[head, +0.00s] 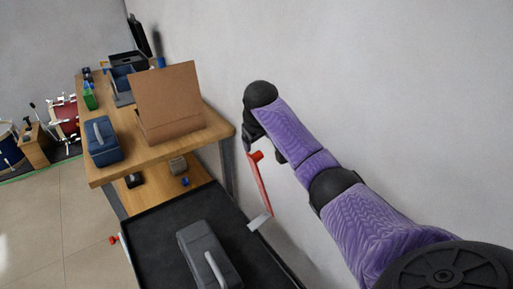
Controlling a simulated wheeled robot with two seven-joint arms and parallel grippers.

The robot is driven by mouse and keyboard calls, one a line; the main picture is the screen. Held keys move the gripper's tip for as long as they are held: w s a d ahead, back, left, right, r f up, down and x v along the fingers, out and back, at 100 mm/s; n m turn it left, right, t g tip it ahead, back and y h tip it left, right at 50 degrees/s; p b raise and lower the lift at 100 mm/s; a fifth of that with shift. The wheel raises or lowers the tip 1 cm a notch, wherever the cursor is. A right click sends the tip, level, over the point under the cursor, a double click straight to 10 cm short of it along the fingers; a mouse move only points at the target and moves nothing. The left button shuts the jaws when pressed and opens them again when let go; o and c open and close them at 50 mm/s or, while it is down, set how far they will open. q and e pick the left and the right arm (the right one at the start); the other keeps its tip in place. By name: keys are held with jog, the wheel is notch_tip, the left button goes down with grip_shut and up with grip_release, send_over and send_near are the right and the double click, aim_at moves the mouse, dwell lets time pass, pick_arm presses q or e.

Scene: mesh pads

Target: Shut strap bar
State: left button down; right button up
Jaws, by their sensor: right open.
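A thin red bar (263,183) stands tilted beside the right edge of the black tray-like surface, close to the wall. I take it for the strap bar, but I cannot tell for sure. A small light-grey plate (260,222) shows at its lower end. My right gripper (264,151) hangs at the end of the purple arm, just above the bar's red upper end. It is open, with nothing seen between its fingers. I cannot tell whether a finger touches the bar. My left gripper is not in view.
The black surface (150,250) carries a grey toolbox (200,255); a red knob (113,240) shows at its left. Behind is a wooden table (200,145) with a cardboard box (168,95) and a blue toolbox (103,143). The wall (350,80) is close on the right. Floor (45,215) is clear at left.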

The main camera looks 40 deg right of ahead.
aim_at(257, 154)
jog(key=b+x, duration=0.3)
jog(key=x, duration=0.4)
jog(key=shift+s+a+f+b, duration=0.1)
jog(key=shift+f+b, duration=0.2)
jog(key=shift+f, duration=0.05)
jog(key=shift+w+d+f+b, duration=0.25)
jog(key=shift+f+b, duration=0.2)
jog(key=shift+f, duration=0.1)
jog(key=shift+c, duration=0.3)
jog(key=shift+r, duration=0.15)
grip_shut()
